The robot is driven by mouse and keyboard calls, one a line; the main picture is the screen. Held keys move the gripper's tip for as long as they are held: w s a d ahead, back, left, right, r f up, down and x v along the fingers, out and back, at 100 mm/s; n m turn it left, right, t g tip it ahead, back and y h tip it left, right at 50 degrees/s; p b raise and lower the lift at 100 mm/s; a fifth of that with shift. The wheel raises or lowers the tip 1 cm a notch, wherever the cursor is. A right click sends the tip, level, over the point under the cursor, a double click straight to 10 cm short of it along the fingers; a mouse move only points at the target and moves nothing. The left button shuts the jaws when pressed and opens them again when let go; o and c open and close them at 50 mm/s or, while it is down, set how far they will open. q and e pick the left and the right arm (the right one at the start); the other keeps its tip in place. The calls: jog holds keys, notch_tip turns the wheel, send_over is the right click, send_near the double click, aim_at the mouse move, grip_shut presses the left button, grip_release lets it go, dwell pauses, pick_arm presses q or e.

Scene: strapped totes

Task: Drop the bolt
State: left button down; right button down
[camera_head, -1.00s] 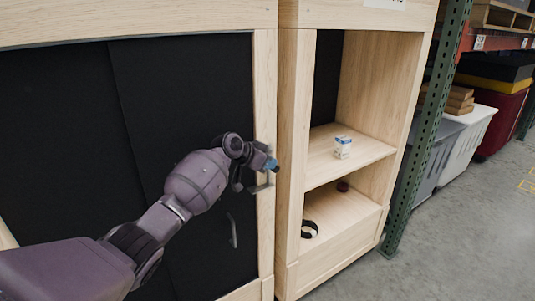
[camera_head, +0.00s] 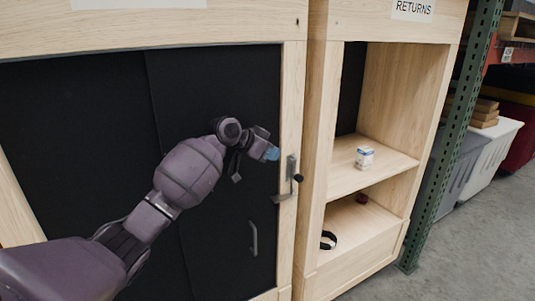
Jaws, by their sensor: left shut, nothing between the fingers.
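The bolt (camera_head: 291,172) is a small grey metal fitting with a black knob on the pale wood post at the right edge of the black sliding doors. A short metal piece sticks out to the left at its lower end. My left gripper (camera_head: 256,160) is just left of the bolt, in front of the black door, and looks apart from it. It is shut with nothing held; its blue-tipped part points towards the bolt. My right gripper is not in view.
A black door panel (camera_head: 215,105) with a curved grey handle (camera_head: 253,238) lies behind my arm. To the right, an open wooden shelf unit (camera_head: 345,183) holds a small white-and-blue box (camera_head: 364,158) and a black ring-shaped item (camera_head: 328,240). A green rack post (camera_head: 452,135) stands beyond.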

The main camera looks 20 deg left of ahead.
pick_arm(q)
jog(key=shift+s+a+r, duration=0.3)
jog(key=shift+s+r, duration=0.1)
jog(key=shift+s, duration=0.1)
jog(key=s+f+n+y, duration=0.1)
jog(key=s+f, duration=0.4)
jog(key=f, duration=0.5)
jog(key=s+f+n+t+y, duration=0.1)
jog(key=s+f+n, duration=0.1)
jog(key=s+f, duration=0.55)
jog(key=s+f+n+y, duration=0.15)
jog(key=s+f, duration=0.25)
jog(key=f, duration=0.7)
jog(key=s+f+n+y, duration=0.1)
jog(key=s+f, duration=0.3)
jog(key=s, duration=0.8)
jog(key=s+f+n+t+y+b, duration=0.1)
jog(key=s+f, duration=0.3)
jog(key=s, duration=0.8)
jog(key=shift+d+f+t+y, duration=0.3)
jog(key=shift+d+y, duration=0.1)
jog(key=shift+y, duration=0.45)
